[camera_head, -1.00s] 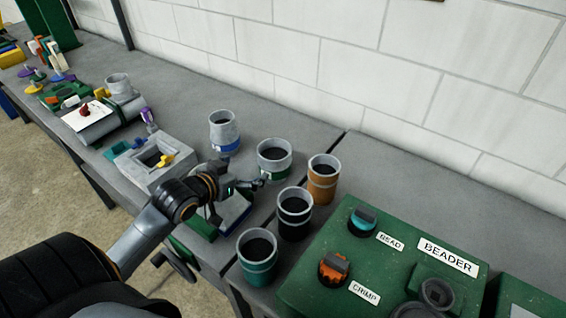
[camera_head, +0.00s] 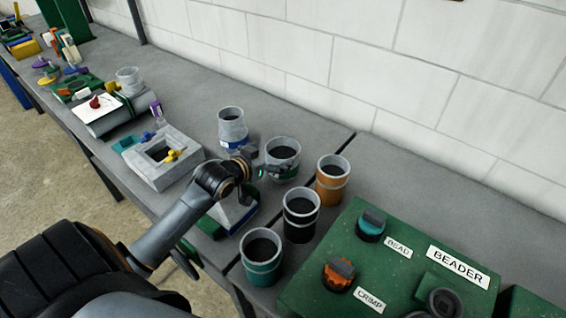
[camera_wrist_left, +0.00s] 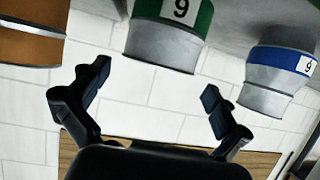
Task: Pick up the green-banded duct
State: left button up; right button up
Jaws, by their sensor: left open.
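The green-banded duct (camera_head: 284,152) is a short grey open-topped cylinder standing upright on the workbench in the head view. Its green band, low on the body, is partly hidden by my left gripper (camera_head: 263,163). The wrist view shows the duct (camera_wrist_left: 163,45) upside down, with a white label reading 9 on the green band. My left gripper (camera_wrist_left: 155,84) is open, its two fingers spread to either side of the duct's grey end in that view. Nothing is between the fingers; I cannot tell whether they touch the duct. My right gripper is not in view.
Close by stand a blue-banded duct (camera_head: 232,126), an orange duct (camera_head: 331,184), a black duct (camera_head: 300,217) and a teal duct (camera_head: 262,262). A green beader machine (camera_head: 400,245) fills the right front. A grey block (camera_head: 160,165) with a square opening lies left.

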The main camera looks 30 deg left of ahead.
aim_at(281, 158)
pick_arm(q)
jog(key=shift+w+f+p, duration=0.15)
jog(key=shift+w+p, duration=0.15)
jog(key=shift+w, duration=0.45)
jog(key=p+x, duration=0.1)
jog(key=x, duration=0.2)
jog(key=shift+w+f, duration=0.1)
jog(key=shift+w, duration=0.05)
jog(key=shift+w+f, duration=0.25)
jog(key=shift+w, duration=0.2)
jog(key=c, duration=1.5)
